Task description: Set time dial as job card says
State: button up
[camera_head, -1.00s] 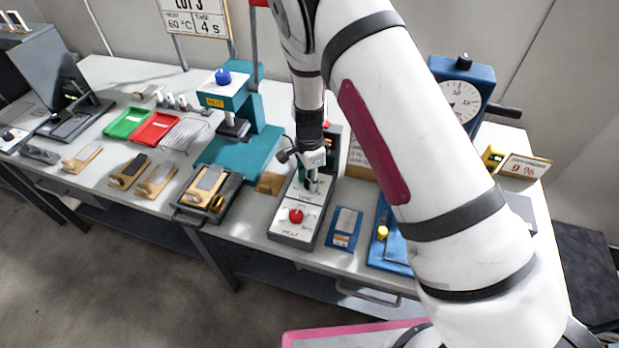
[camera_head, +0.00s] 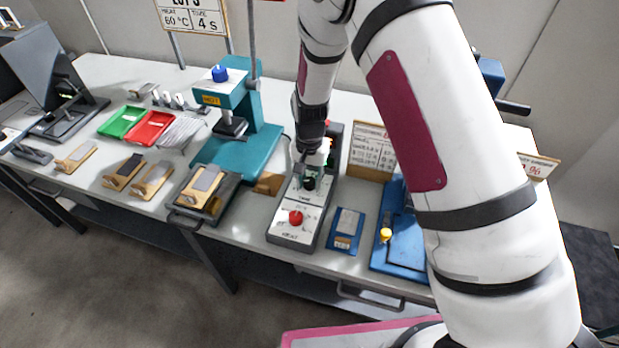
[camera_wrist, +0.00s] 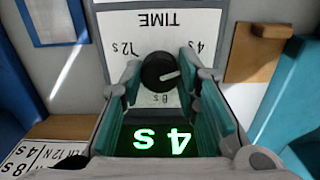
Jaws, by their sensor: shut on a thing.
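The job card (camera_head: 192,15) at the back reads heat 60 °C, time 4 s. The control box (camera_head: 276,228) stands on the bench with a red heat knob (camera_head: 295,218) near its front. The black time dial (camera_wrist: 158,72) lies between the fingertips of my gripper (camera_wrist: 160,66), which is shut on it. The dial's white pointer is towards the 4 s mark at the right of the wrist view. The green display (camera_wrist: 162,141) reads 4 s, upside down. In the head view my gripper (camera_head: 310,170) is over the dial and partly hides it.
A teal press (camera_head: 240,155) stands left of the box, with a plate on a dark tray in front. Green and red trays (camera_head: 152,128) lie further left.

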aim_at(310, 181)
jog(key=shift+n, duration=1)
jog(key=o, duration=1.2)
notch_tip(310, 181, up, 12)
jog(key=shift+r, duration=0.1)
